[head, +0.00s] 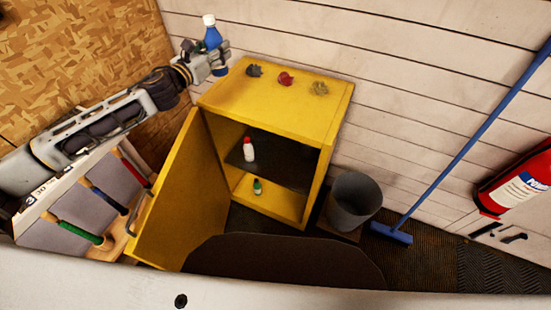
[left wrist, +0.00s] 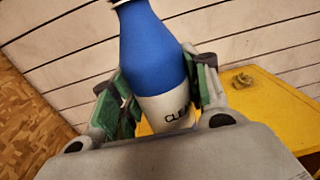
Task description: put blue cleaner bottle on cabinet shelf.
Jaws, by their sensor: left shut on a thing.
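In the left wrist view the blue bottle (left wrist: 153,48), with a white label, stands between the green-padded fingers. My left gripper (head: 217,57) is shut on it. The yellow cabinet (head: 325,100) has its door (head: 172,195) open to the left. Its dark shelf (head: 285,172) holds a white bottle with a red cap (head: 249,149) at the left. A green bottle (head: 257,187) stands on the cabinet floor. My right gripper is not in view.
Three small crumpled things, grey (head: 255,70), red (head: 285,78) and yellowish (head: 320,88), lie on the cabinet top. A grey bin (head: 353,201) and a blue broom (head: 455,145) stand right of the cabinet. The right part of the shelf is free.

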